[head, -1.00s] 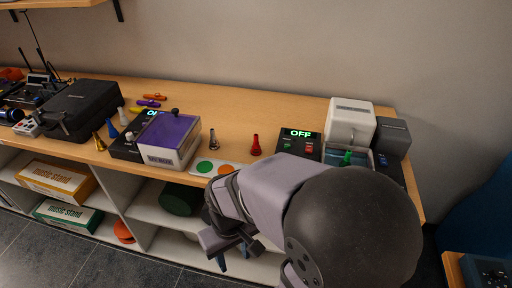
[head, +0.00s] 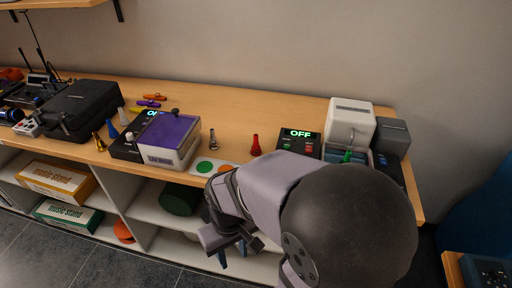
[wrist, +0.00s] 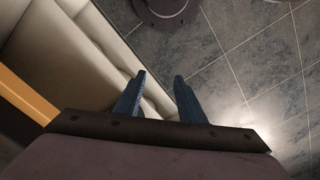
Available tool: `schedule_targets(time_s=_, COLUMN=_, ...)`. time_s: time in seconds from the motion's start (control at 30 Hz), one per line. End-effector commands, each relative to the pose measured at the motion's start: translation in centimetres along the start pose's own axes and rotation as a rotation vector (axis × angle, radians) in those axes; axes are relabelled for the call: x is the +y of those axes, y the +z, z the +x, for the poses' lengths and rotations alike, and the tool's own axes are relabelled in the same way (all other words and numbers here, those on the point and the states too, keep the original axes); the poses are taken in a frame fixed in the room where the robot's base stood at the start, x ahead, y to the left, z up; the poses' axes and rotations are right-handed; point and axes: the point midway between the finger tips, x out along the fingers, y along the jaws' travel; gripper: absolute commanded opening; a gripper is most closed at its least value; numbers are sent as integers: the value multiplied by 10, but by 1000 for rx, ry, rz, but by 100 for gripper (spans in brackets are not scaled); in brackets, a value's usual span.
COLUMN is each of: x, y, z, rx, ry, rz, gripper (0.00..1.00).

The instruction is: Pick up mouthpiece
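Several mouthpieces stand upright on the wooden bench in the head view. A red one (head: 255,146) is near the middle, and a silver-grey one (head: 212,140) is to its left. Blue (head: 112,130), gold (head: 99,142) and white (head: 122,115) ones stand left of the purple-topped UV box (head: 170,138). A green one (head: 347,156) is at the white machine. My gripper (head: 233,254) hangs in front of the bench, below its top and apart from every mouthpiece. In the wrist view its blue fingers (wrist: 159,82) are spread with nothing between them.
A black control box (head: 299,141) reading OFF stands beside the white machine (head: 350,122). A white pad with coloured discs (head: 206,167) lies at the front edge. A black case (head: 82,108) is at left. Shelves are below; the wrist view shows tiled floor (wrist: 245,60).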

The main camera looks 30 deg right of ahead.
Motion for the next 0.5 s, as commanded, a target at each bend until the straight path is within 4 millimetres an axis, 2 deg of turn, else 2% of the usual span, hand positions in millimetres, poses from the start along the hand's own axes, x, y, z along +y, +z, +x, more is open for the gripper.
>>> schedule_targets(time_s=0.17, x=14, y=-42, z=-24, rx=41, ry=-20, rz=11, gripper=36)
schedule_targets(time_s=0.27, x=32, y=-82, z=-44, rx=85, ry=-34, rz=16, gripper=36)
schedule_targets(time_s=0.37, x=62, y=-128, z=-65, rx=143, ry=-44, rz=19, gripper=36)
schedule_targets(time_s=0.5, x=120, y=-187, z=-92, rx=232, ry=-40, rz=20, gripper=36)
